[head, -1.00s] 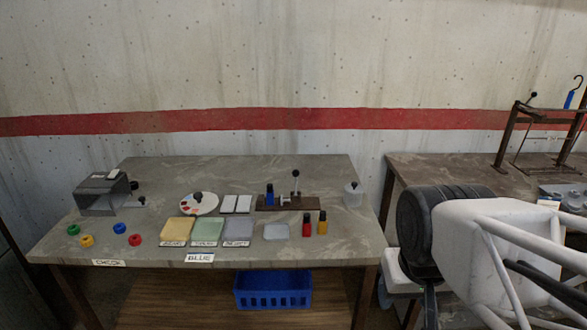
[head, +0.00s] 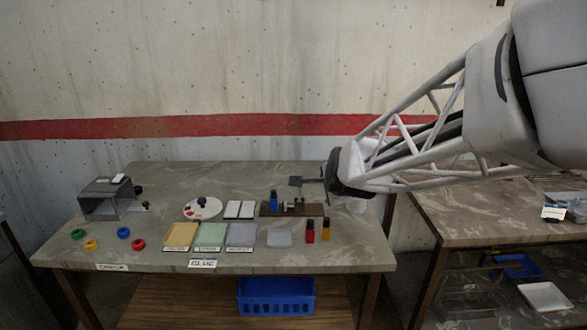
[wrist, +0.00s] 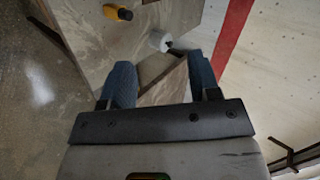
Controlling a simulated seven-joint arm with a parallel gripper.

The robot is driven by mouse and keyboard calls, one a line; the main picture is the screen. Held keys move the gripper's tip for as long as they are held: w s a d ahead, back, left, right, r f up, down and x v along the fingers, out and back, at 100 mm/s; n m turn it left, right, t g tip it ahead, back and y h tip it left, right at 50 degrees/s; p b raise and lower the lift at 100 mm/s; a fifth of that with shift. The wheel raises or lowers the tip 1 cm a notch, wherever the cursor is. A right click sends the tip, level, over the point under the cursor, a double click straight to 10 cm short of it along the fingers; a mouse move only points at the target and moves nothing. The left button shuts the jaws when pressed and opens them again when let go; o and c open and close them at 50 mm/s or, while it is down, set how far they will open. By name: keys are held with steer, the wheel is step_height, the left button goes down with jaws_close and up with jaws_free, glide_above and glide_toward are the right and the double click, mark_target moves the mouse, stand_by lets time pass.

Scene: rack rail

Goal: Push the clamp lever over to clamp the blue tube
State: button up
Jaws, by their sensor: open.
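The clamp (head: 312,210) has a long dark brown base at the back right of the near table. The blue tube (head: 273,201) stands upright near its left end. My gripper (head: 300,182) hangs just above the clamp, reaching in from the right.
A white jar (wrist: 159,41) with a dark knob shows beyond the fingers. Red (head: 310,231) and yellow (head: 325,230) tubes stand in front of the clamp. Coloured pads (head: 210,235) and a round palette (head: 202,209) lie to the left. A second table (head: 460,215) is at right.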

steer(key=w+a+f+m+t+h, duration=0.2)
steer(key=w+a+f+m+t, duration=0.1)
steer(key=w+f+m, duration=0.4)
steer(key=w+a+f+m+t+h, duration=0.2)
steer(key=w+a+f+m+t, duration=0.2)
steer(key=w+m, duration=0.9)
steer(key=w+f, duration=0.3)
steer(key=w, duration=0.1)
steer(key=shift+a+f+m+h, duration=0.3)
steer(key=shift+a+m+h, duration=0.1)
steer(key=shift+w, duration=0.2)
steer(key=shift+w+d, duration=0.25)
steer(key=shift+w, duration=1)
steer(key=shift+w+d, duration=0.25)
steer(key=shift+w, duration=0.95)
steer(key=shift+w+d, duration=0.25)
steer(key=shift+w, duration=1)
jaws_close()
